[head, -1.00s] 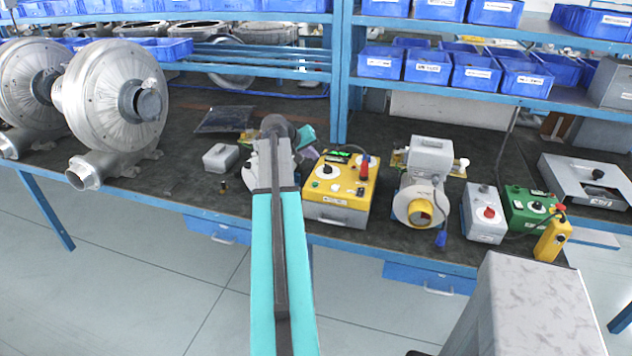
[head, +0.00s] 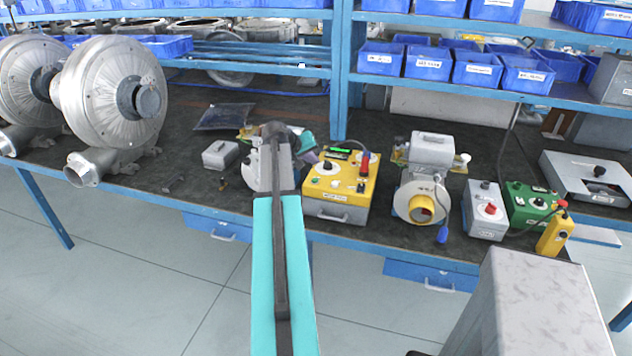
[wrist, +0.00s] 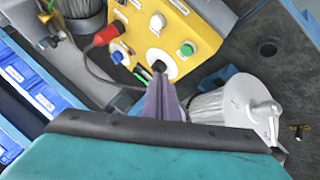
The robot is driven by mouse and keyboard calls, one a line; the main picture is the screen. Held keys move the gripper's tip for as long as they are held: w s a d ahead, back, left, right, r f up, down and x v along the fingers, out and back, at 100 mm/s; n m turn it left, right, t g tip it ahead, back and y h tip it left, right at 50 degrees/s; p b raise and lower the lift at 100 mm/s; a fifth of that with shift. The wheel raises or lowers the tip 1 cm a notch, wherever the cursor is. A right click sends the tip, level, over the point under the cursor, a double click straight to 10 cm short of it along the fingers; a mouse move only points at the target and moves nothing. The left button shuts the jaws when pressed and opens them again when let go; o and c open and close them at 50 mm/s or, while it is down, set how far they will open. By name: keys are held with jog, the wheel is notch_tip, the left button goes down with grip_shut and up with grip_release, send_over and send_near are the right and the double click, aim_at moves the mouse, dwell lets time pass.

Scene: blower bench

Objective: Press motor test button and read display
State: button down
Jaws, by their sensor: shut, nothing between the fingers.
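The yellow-topped test box (head: 352,180) stands on the bench, with a green-lit display (head: 343,151) at its back edge. The display's reading is too small to make out. My gripper (wrist: 159,68) is shut and empty. Its tips overlap the panel by a black control; I cannot tell whether they touch. In the head view, my arm mostly hides the gripper. Which control is the motor test button is unclear.
Right of the box are a motor unit (head: 425,190), a grey box with a red button (head: 485,212) and a green box (head: 530,203). A small grey box (head: 220,154) lies left.

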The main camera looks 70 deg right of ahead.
jog(key=shift+f+b, duration=1.2)
jog(key=shift+f, duration=1.3)
jog(key=shift+f+b, duration=0.55)
jog(key=shift+f, duration=0.25)
dwell(1.4)
jog(key=shift+r, duration=0.2)
jog(key=shift+r+p, duration=0.35)
jog(key=shift+r, duration=0.25)
notch_tip(320, 180, up, 5)
jog(key=shift+p, duration=1.2)
dwell(0.4)
